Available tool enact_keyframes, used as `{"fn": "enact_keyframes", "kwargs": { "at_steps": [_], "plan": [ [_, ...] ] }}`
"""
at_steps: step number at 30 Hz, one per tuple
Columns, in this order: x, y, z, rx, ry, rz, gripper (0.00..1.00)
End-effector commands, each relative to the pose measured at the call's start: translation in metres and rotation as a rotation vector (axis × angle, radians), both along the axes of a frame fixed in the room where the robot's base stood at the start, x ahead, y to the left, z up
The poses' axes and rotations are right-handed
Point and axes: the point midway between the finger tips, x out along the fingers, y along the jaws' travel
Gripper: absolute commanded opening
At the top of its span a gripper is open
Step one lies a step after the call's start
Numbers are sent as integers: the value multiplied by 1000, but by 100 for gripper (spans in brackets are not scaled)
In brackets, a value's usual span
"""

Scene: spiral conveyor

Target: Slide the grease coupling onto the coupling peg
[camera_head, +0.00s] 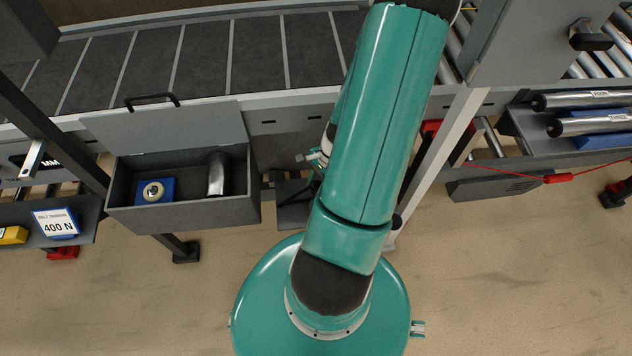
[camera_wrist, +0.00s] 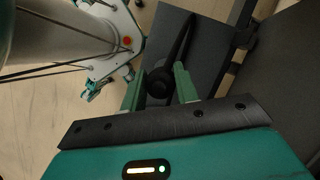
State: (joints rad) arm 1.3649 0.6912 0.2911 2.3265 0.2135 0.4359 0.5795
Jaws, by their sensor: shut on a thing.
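In the wrist view my gripper (camera_wrist: 159,75) has its two green fingers on either side of a dark round piece, which I take to be the grease coupling (camera_wrist: 157,84). My gripper is shut on it. A black hose-like strip (camera_wrist: 182,42) runs up and away from the held piece. I cannot make out the coupling peg in either view. In the head view my arm covers the middle of the scene and hides the gripper and the coupling.
The slatted conveyor (camera_head: 205,60) runs across the back. A grey open box (camera_head: 125,192) holds a blue block with a round part and a metal cylinder. A tray of rollers (camera_head: 590,112) stands at right, with a red cord (camera_head: 515,173) below. Bare floor lies in front.

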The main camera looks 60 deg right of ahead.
Motion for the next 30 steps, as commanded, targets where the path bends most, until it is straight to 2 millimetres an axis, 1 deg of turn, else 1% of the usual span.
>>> {"fn": "enact_keyframes", "kwargs": {
  "at_steps": [5, 8, 21, 27, 30],
  "plan": [
    [-1, 2, 0, 0, 1, -6, 14],
    [-1, 2, -5, 2, 1, -6, 14],
    [0, 2, -43, 3, 0, -6, 14],
    [1, 0, -55, 1, 0, -7, 14],
    [1, 0, -58, 0, 1, -7, 14]
  ]
}}
